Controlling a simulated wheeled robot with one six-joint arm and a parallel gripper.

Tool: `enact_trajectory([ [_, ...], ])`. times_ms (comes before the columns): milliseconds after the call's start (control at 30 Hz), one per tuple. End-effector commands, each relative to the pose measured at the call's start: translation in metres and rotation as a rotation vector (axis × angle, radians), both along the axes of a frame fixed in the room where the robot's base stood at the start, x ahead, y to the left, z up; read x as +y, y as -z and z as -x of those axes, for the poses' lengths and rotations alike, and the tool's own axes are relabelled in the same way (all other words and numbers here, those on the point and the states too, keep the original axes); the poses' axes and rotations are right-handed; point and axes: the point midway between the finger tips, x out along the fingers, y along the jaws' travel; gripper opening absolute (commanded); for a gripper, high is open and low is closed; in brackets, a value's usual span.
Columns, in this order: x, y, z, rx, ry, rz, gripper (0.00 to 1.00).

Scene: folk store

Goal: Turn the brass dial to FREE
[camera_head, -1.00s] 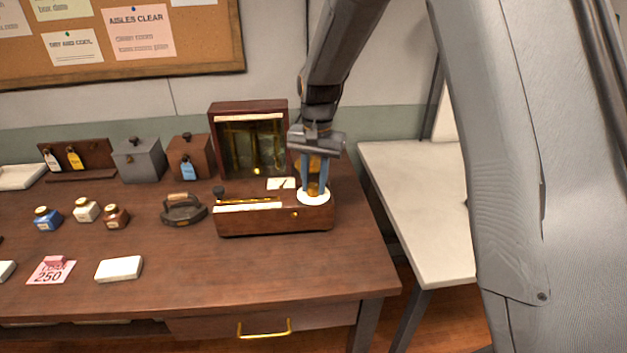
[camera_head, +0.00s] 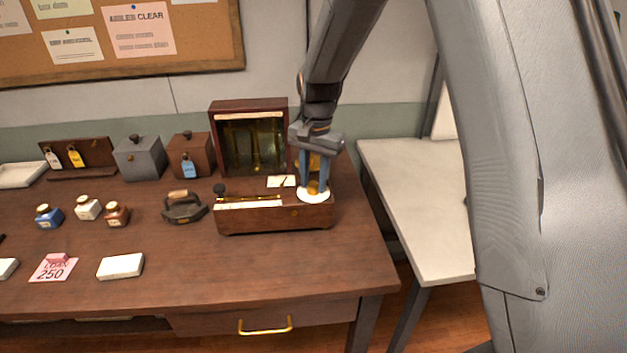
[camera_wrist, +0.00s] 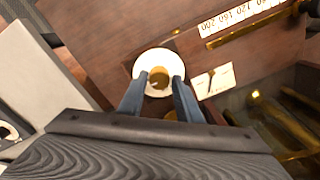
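The brass dial (camera_wrist: 159,79) is a small round knob on a white disc (camera_wrist: 143,62), seen in the wrist view. In the head view the white disc (camera_head: 313,196) sits at the right end of a long wooden box (camera_head: 270,220) on the table. My gripper (camera_wrist: 160,80) points down over it, its two blue fingers on either side of the dial. Narrow gaps appear between the fingertips and the dial, so it looks open. My gripper (camera_head: 314,187) also stands over the disc in the head view. No FREE marking is readable; the fingers hide part of the disc.
A small white card with a dark pointer (camera_wrist: 213,80) lies beside the disc. A glass-fronted wooden case (camera_head: 222,107) stands close behind. A flat iron (camera_head: 184,207) is to the left. A pale side table (camera_head: 425,210) is clear at the right.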

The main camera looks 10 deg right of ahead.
Motion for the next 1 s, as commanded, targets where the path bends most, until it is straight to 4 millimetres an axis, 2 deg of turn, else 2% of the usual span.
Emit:
enact_trajectory([
  [67, 0.000, 0.000, 0.000, 0.000, 0.000, 0.000, 0.44],
  [433, 0.000, -0.004, 0.001, 0.003, 0.000, 0.001, 0.44],
  [800, -0.002, -0.058, 0.002, 0.000, 0.000, 0.000, 0.44],
  [1000, -0.003, -0.075, 0.002, 0.001, 0.000, 0.000, 0.44],
])
